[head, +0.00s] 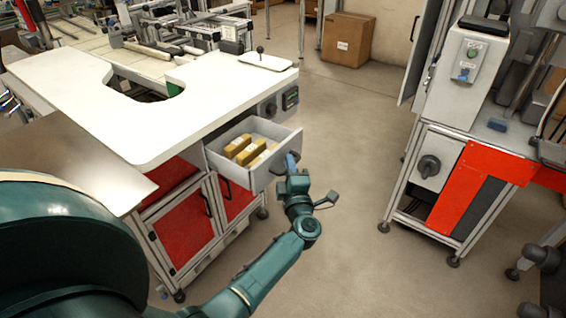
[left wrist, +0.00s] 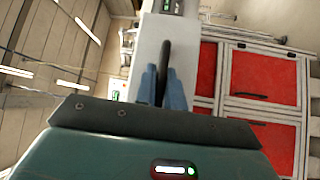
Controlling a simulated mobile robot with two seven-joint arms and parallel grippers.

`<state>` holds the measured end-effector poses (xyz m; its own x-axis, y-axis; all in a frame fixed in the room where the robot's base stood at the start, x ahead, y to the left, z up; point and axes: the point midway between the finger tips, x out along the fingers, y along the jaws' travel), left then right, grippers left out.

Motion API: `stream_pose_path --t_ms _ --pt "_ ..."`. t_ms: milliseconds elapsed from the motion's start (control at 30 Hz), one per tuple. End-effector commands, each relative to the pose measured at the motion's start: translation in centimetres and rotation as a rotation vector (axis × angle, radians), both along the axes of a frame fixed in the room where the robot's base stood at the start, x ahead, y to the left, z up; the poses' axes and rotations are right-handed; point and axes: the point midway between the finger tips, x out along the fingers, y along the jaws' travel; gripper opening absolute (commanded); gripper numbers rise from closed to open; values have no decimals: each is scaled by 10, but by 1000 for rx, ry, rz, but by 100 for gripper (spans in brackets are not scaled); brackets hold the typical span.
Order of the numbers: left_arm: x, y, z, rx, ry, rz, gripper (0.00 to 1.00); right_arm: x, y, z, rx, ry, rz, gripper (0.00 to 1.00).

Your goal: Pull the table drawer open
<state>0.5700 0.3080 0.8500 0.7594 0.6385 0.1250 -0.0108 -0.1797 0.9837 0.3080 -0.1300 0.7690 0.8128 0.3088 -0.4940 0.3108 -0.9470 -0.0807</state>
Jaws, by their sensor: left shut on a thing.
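The table drawer (head: 264,174) is a light grey box standing out from the white-topped table (head: 225,95), below its right end. Its inside shows, with several yellow-brown boxes (head: 245,148) in it. My left gripper (head: 291,163) is at the drawer's front. In the left wrist view, its blue fingers (left wrist: 163,90) are shut on the dark drawer handle (left wrist: 165,58), one on each side of it, against the pale drawer front (left wrist: 147,45). In the head view the gripper hides most of the handle. My right gripper is not in view.
Red cabinet doors (head: 185,225) are below the drawer. A machine with a red panel (head: 498,162) stands to the right. A cardboard box (head: 348,40) is on the floor at the back. The floor between table and machine is clear.

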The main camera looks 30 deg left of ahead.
Motion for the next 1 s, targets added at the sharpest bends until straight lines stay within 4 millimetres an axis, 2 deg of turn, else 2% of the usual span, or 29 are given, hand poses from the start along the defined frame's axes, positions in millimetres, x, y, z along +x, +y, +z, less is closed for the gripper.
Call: stream_pose_path --t_ms 233,667,700,800,1000 --pt "-2 -16 -1 -1 3 0 0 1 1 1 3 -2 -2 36" --pt "-2 -19 -1 0 3 0 0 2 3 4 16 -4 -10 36" --pt "-2 -19 -1 0 3 0 12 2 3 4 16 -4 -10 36" --pt "-2 -19 -1 0 3 0 20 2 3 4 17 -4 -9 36" --pt "-2 -19 0 1 1 -1 20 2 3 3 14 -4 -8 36"
